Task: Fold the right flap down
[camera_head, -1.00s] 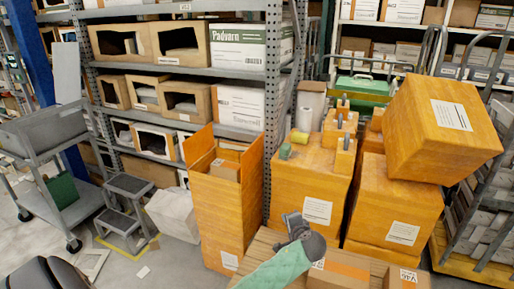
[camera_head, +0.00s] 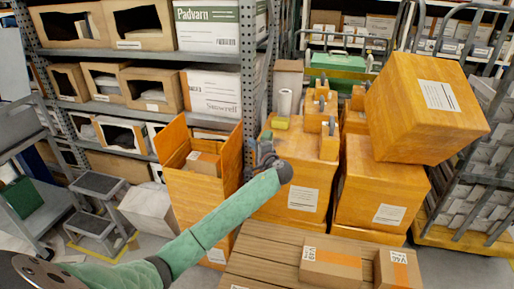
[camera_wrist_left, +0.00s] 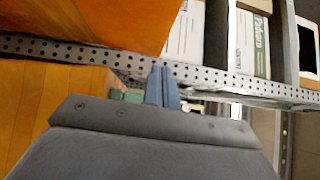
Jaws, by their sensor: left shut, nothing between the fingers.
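A tall open orange carton (camera_head: 190,190) stands left of centre in the head view, with a small box (camera_head: 204,162) inside its mouth. Its left flap (camera_head: 171,138) and right flap (camera_head: 233,155) both stand up. My left gripper (camera_head: 267,155) is just right of the right flap; whether it touches is unclear. Its fingers (camera_wrist_left: 163,87) look shut and empty in the left wrist view. An orange cardboard surface (camera_wrist_left: 110,20) fills the top left there; I cannot tell which part it is. My right gripper is out of view.
Orange cartons (camera_head: 295,190) stand close to the right of the open one, with small blocks on top. A tilted carton (camera_head: 425,105) lies on a stack further right. A slatted wooden top (camera_head: 262,258) with small boxes is in front. Metal racks (camera_head: 250,80) stand behind.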

